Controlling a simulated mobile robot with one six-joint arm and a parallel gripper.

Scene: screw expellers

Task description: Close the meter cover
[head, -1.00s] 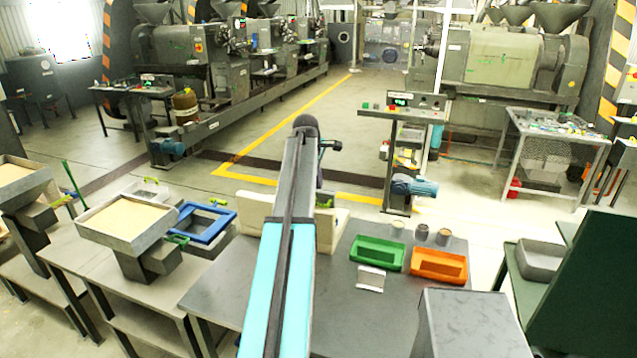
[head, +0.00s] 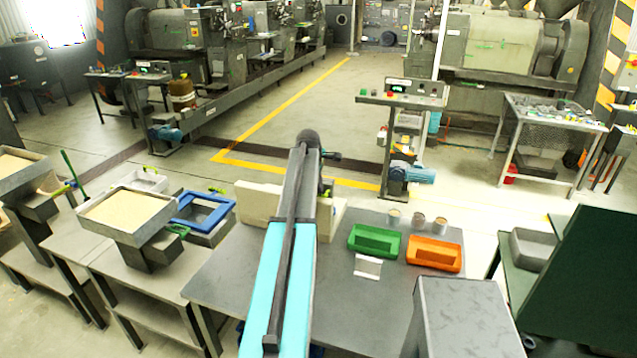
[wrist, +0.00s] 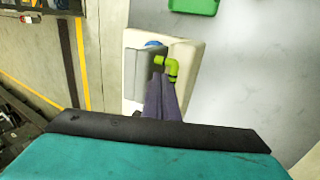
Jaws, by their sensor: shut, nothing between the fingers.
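A cream housing (wrist: 190,50), which looks like the meter, sits on the grey table in the wrist view. A grey panel (wrist: 130,68) covers its left part, with a small blue round piece (wrist: 154,44) at the panel's top edge. A yellow-green elbow (wrist: 172,66) is beside the panel. I cannot tell how far the cover is open. My gripper (wrist: 163,78) is shut and empty, its dark fingers over the housing, just below the elbow; contact is unclear. In the head view, the cream housing (head: 257,199) shows partly behind my arm, and my gripper is hidden.
A green tray (head: 374,241) and an orange tray (head: 434,254) stand right of my arm, with several small cups behind them. A blue frame (head: 202,211) and a sand-filled tray (head: 128,214) are to the left. A grey box (head: 466,315) stands at the front right.

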